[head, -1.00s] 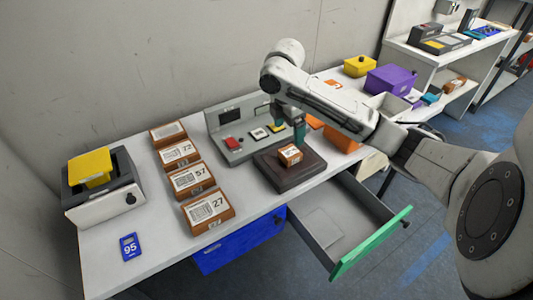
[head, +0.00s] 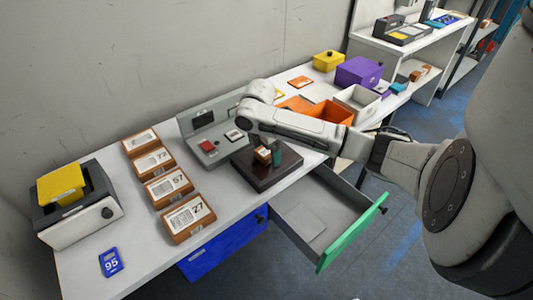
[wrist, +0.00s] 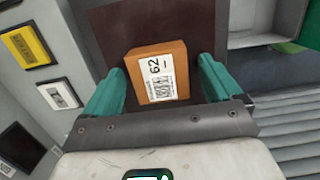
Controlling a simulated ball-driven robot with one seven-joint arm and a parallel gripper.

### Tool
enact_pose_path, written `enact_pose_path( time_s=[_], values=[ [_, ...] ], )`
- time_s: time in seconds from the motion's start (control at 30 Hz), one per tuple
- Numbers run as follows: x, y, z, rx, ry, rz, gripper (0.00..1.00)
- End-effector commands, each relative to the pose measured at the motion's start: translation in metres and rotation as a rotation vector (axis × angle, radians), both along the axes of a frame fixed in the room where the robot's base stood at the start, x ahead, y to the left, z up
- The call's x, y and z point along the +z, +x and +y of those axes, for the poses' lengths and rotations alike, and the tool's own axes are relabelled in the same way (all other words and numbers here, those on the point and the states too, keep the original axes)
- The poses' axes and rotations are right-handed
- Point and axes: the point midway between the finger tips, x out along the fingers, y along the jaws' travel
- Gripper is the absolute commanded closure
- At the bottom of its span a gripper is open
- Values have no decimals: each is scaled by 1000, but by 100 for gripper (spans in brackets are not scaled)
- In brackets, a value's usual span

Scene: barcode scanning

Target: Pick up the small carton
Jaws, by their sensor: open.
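The small carton (head: 262,156) is a brown box with a white label, sitting on a dark brown square platform (head: 266,178) on the white table. In the wrist view the carton (wrist: 157,72) shows its label, reading 62, between two teal fingers. My gripper (wrist: 160,88) is open, with one finger on each side of the carton. A small gap seems to show on the right; on the left the finger is very close, and I cannot tell whether it touches. In the head view my gripper (head: 268,155) is down at the platform and partly hides the carton.
Several labelled brown boxes (head: 187,214) stand in a row to the left. A grey panel (head: 215,135) with devices is behind the platform. An open drawer with a green front (head: 350,240) juts out at front right. Orange (head: 325,110) and white bins (head: 358,103) stand right.

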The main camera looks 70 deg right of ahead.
Motion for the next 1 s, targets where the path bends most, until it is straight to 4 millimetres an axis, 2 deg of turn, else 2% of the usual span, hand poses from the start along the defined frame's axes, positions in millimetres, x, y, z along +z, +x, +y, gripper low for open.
enact_pose_path(
  time_s=[0.2,0.8,1.0],
  values=[
    [0,0,0,0,0,0,10],
    [0,0,0,0,1,1,68],
    [0,0,0,0,0,0,70]
  ],
)
